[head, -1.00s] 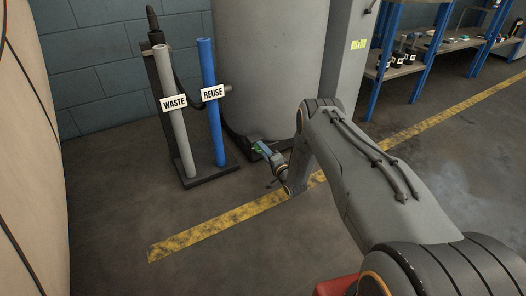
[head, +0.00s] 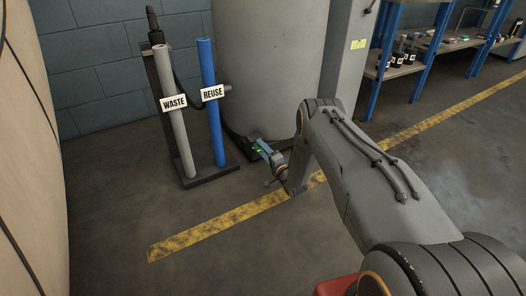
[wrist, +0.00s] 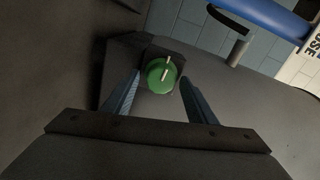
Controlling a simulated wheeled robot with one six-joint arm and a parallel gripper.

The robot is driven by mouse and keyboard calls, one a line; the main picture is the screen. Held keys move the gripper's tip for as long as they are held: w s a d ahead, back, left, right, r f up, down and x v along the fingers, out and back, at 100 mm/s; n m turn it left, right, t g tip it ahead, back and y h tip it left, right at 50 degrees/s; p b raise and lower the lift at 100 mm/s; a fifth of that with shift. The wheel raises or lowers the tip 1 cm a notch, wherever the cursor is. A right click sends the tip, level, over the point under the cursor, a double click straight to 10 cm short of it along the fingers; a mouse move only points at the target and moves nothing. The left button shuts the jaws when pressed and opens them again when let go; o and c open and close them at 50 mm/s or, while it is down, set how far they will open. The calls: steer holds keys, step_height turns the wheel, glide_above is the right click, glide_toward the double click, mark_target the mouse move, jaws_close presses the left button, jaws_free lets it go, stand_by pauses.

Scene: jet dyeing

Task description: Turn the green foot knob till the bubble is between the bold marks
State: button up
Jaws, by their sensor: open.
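The green foot knob (wrist: 161,74) shows in the wrist view, round, with a pale line across its top. It sits at the foot of the large grey tank (head: 270,75). My gripper (wrist: 155,95) is open, with one blue-grey finger on each side of the knob and gaps on both sides. In the head view my gripper (head: 262,148) is low at the tank's base, and a bit of green shows by its fingers. No bubble or bold marks can be made out in either view.
A grey WASTE pipe (head: 173,125) and a blue REUSE pipe (head: 211,125) stand on a dark base just left of the tank. A grey column (head: 345,70) and blue shelving (head: 395,55) are at the right. The floor in front is clear, with a yellow line (head: 220,225).

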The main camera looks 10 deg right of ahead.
steer(key=p+v, duration=0.3)
steer(key=v, duration=0.4)
steer(key=shift+s+p, duration=0.35)
steer(key=shift+d+r, duration=0.1)
